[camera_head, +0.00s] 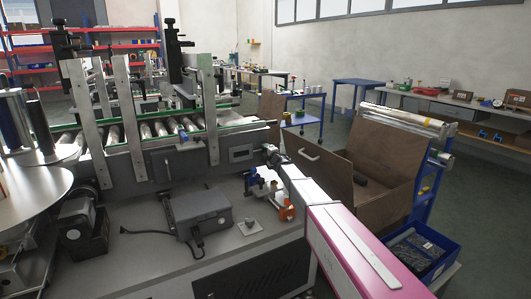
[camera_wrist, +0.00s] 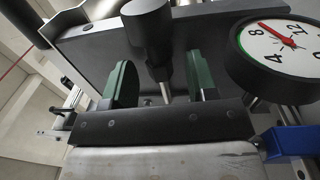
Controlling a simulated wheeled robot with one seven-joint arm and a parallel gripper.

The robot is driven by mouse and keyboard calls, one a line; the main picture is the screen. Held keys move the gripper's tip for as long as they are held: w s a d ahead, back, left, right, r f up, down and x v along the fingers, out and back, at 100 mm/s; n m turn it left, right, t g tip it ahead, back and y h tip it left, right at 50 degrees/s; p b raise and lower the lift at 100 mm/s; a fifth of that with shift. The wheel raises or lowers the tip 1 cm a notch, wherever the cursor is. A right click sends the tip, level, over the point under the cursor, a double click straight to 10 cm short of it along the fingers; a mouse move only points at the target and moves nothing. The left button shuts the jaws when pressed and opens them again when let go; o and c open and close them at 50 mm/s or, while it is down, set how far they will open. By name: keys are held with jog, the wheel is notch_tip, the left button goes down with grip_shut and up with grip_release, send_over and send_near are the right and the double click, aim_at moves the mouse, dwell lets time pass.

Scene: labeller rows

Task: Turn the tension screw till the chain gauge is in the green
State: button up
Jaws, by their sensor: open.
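In the wrist view a black knob (camera_wrist: 147,22) on a bright metal stem, which looks like the tension screw, stands in front of a dark plate. My gripper (camera_wrist: 164,88) is open, its two green-faced fingers spread left and right of the stem's lower end. I cannot tell whether they touch it. The round white chain gauge (camera_wrist: 297,55) is at the upper right, partly cut off. Its red needle points near the 8, and green shows along its left rim. In the head view my gripper (camera_head: 272,154) is at the labeller's near end; its fingers are too small to read.
The labeller's roller conveyor (camera_head: 150,128) stands left of my arm. A grey box (camera_head: 200,214) with a cable sits on the bench below. An open brown crate (camera_head: 383,160) and a blue bin (camera_head: 421,250) are at the right. A blue part (camera_wrist: 288,141) is close right of my gripper.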

jog(key=c, duration=0.9)
jog(key=shift+a+r+g+h, duration=0.1)
jog(key=shift+r+g+h, duration=0.15)
jog(key=shift+g+h, duration=0.85)
jog(key=o, duration=0.9)
jog(key=shift+r, duration=0.1)
